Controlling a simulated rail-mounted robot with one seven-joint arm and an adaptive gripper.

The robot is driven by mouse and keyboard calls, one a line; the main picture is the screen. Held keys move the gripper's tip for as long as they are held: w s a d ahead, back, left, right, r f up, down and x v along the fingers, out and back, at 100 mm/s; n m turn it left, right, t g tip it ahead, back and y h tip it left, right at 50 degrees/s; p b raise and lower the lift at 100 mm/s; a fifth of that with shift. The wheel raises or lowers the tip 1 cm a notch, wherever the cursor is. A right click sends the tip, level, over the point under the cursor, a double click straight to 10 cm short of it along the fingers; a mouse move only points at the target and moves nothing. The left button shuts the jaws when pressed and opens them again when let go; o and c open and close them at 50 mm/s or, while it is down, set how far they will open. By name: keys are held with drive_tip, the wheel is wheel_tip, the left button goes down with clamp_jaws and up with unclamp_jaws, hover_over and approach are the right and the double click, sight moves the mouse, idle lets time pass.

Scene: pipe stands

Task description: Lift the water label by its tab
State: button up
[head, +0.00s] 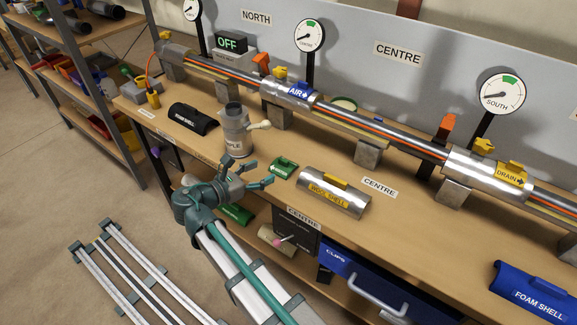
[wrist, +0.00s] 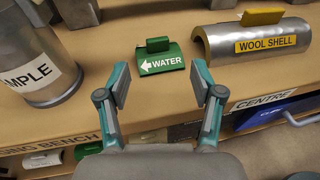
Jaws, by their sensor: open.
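The water label (head: 284,167) is a green curved plate with a white arrow and the word WATER. It lies on the wooden bench near its front edge. In the wrist view the label (wrist: 160,62) sits ahead of my fingers, with its raised green tab (wrist: 158,44) on top. My gripper (head: 262,171) is open and empty at the bench's front edge, to the left of the label in the head view. In the wrist view my gripper (wrist: 168,88) has its fingers spread apart, short of the label and not touching it.
The silver wool shell (head: 333,194) with a yellow tab lies right of the label. A grey sample can (head: 236,132) stands to the left. A black foam shell (head: 193,118) lies farther left. Pipes on stands (head: 368,155) run behind. A blue clips drawer (head: 370,285) is below.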

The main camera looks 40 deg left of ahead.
sight(282, 161)
drive_tip(key=x, duration=0.8)
drive_tip(key=shift+w+a+f+p, duration=0.1)
drive_tip(key=shift+w+a+p, duration=0.05)
drive_tip(key=shift+w+p, duration=0.15)
drive_tip(key=c, duration=0.9)
